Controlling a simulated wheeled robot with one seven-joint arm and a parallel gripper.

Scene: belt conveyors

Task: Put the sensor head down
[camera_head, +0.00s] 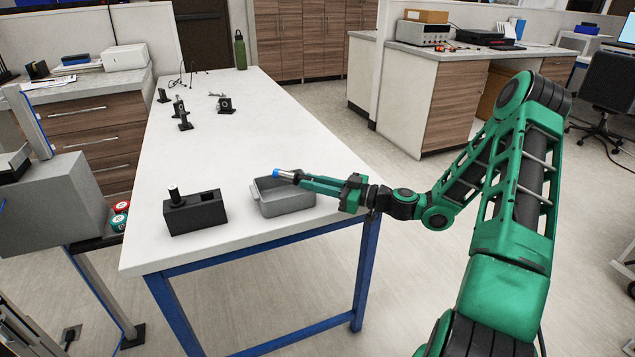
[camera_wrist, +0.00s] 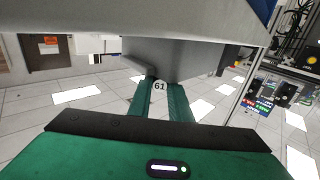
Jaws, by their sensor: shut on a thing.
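The sensor head (camera_head: 286,174) is a small silver cylinder with a blue end. My gripper (camera_head: 301,179) is shut on it and holds it roughly level, blue end pointing left, over the grey tray (camera_head: 290,211). In the wrist view a round white face marked 61 (camera_wrist: 159,87) shows between my green fingers (camera_wrist: 160,95); it appears to be the held part's end. The tray stands near the table's front edge, and part of its inside is hidden by my gripper. How far the sensor head is above the tray is hard to tell.
A black block (camera_head: 195,214) with an upright post and a slot stands left of the tray. Several small black fixtures (camera_head: 225,105) and a green bottle (camera_head: 240,50) stand farther back on the white table (camera_head: 245,135). The table's middle is clear.

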